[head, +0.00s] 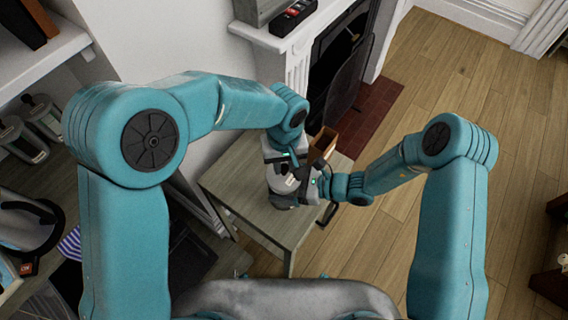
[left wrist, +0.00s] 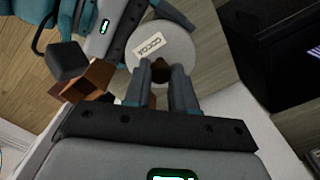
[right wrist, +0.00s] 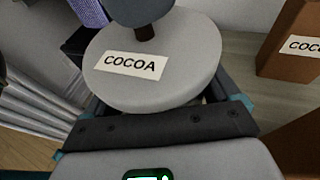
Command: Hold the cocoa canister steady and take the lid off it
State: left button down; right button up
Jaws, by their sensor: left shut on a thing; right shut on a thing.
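The cocoa canister (head: 284,186) stands on a small wooden table in the head view, mostly hidden by my grippers. Its round pale grey lid (left wrist: 172,40) carries a COCOA label and a dark knob (left wrist: 160,70); the lid also shows in the right wrist view (right wrist: 150,85). My left gripper (left wrist: 161,78) is shut on the knob, with a finger on each side. My right gripper (head: 312,185) is shut on the canister from the right, its fingers reaching below the lid. The lid hides the canister body in both wrist views; I cannot tell whether there is a gap under it.
A brown box (right wrist: 292,40) with a similar label stands close beside the canister; it also shows in the head view (head: 322,145). The wooden table (head: 235,195) has bare top at the left and front. A fireplace (head: 340,70) is behind.

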aim_at(284, 167)
pick_arm(q)
jog(key=shift+r, duration=2)
pick_arm(e)
jog(key=o, duration=1.2)
jog(key=shift+o, duration=0.2)
